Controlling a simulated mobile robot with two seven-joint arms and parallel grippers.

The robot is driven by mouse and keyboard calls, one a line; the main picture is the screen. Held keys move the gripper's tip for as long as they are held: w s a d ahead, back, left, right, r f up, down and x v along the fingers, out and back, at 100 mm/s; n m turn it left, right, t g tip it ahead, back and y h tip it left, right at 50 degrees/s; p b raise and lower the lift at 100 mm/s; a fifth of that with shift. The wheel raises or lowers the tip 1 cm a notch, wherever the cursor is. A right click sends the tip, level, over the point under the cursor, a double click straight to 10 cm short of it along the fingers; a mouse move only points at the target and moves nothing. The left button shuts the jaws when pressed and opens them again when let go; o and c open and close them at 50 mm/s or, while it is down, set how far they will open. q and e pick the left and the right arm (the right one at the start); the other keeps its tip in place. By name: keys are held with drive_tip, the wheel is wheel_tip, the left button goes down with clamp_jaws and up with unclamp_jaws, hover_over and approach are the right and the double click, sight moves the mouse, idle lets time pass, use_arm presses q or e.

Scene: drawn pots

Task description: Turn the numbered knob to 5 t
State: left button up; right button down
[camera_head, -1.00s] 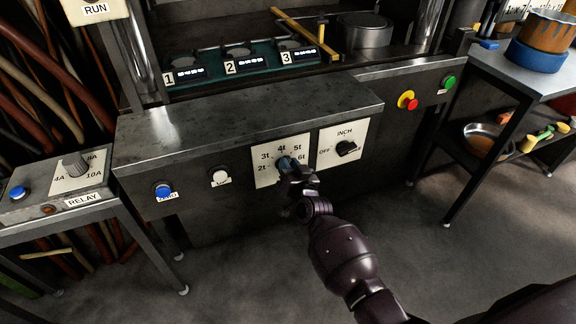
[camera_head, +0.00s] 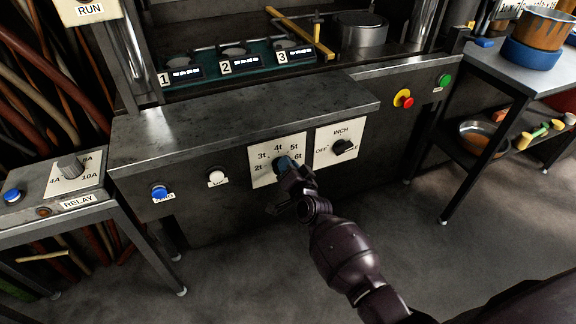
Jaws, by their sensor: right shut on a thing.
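The numbered knob (camera_head: 282,164) is blue-grey and sits on a white dial plate (camera_head: 261,169) on the front of the dark press. The plate reads 2t, 3t, 4t, 5t and 6t around the knob. My right gripper (camera_head: 288,171) is shut on the knob and covers its lower right part. The knob's pointer is too small and too covered to read which mark it faces. My left gripper is not in view.
Right of the dial is an INCH/OFF selector (camera_head: 342,147). Left of it are a white button (camera_head: 216,176) and a blue button (camera_head: 159,192). A red stop button (camera_head: 403,98) and a green button (camera_head: 444,80) sit further right. A relay box (camera_head: 62,180) stands at left.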

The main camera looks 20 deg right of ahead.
drive_tip(key=c, duration=1)
unclamp_jaws()
drive_tip(key=s+p, duration=0.1)
drive_tip(key=s, duration=0.9)
drive_tip(key=shift+s+d, duration=0.2)
drive_tip(key=shift+s, duration=0.2)
